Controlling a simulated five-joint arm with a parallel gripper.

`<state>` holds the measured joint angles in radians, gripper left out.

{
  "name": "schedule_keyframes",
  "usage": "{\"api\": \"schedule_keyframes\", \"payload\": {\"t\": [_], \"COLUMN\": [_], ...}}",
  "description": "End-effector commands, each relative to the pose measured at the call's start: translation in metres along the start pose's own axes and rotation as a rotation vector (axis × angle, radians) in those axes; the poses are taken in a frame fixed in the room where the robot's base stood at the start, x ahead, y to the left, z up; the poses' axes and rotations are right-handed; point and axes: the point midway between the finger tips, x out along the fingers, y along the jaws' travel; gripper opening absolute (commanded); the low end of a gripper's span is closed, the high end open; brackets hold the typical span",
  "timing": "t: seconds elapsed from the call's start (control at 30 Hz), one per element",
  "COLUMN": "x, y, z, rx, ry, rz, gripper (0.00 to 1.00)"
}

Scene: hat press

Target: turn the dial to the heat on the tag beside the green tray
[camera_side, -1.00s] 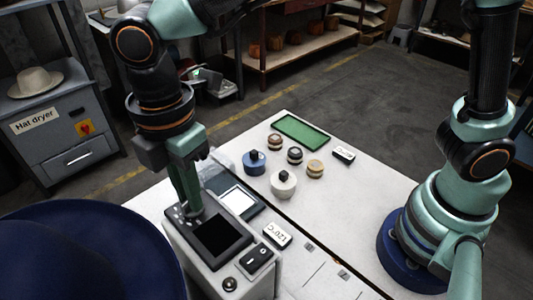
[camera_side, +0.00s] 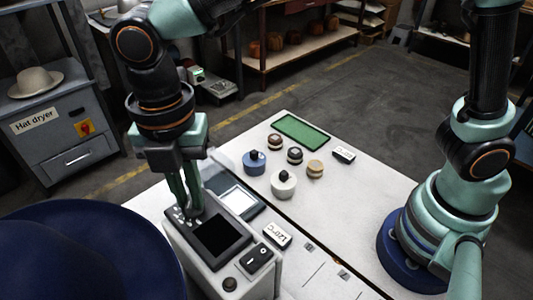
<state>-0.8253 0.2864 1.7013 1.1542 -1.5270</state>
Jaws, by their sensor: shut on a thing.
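My gripper (camera_side: 188,212) points straight down at the control box (camera_side: 262,278) and is shut on the dial at the back left of its top panel. The dial is mostly hidden by my fingers, so its pointer and setting cannot be read. White scale marks show on the dark panel (camera_side: 176,216) beside my fingertips. The green tray (camera_side: 300,131) lies flat and empty at the back of the white table. A small white tag (camera_side: 344,154) stands to its right; its writing is too small to read.
A second tag (camera_side: 277,235) reading about 120°C stands right of the box. A dark screen (camera_side: 220,237) and a switch (camera_side: 257,257) are on the box. Blue (camera_side: 254,163) and white (camera_side: 284,184) knobbed pots and several small round pieces stand mid-table. A big blue hat (camera_side: 90,255) fills the lower left.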

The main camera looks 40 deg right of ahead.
Motion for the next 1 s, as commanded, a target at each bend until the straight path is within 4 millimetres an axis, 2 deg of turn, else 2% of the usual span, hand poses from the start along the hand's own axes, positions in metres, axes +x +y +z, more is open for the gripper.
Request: {"api": "schedule_keyframes", "payload": {"t": [0.37,0.4,0.47,0.5,0.83,1.0], "x": [-0.002,-0.002,-0.002,-0.002,-0.003,-0.021], "y": [0.0,0.0,0.0,0.0,0.0,0.001], "z": [0.0,0.0,0.0,0.0,0.0,0.0], "rx": [-0.005,-0.005,-0.005,-0.005,-0.004,-0.004], "ry": [0.0,0.0,0.0,0.0,0.0,0.0], "rz": [0.003,0.003,0.002,0.002,0.001,0.005], "gripper": [0.0,0.17,0.4,0.44,0.44,0.44]}}
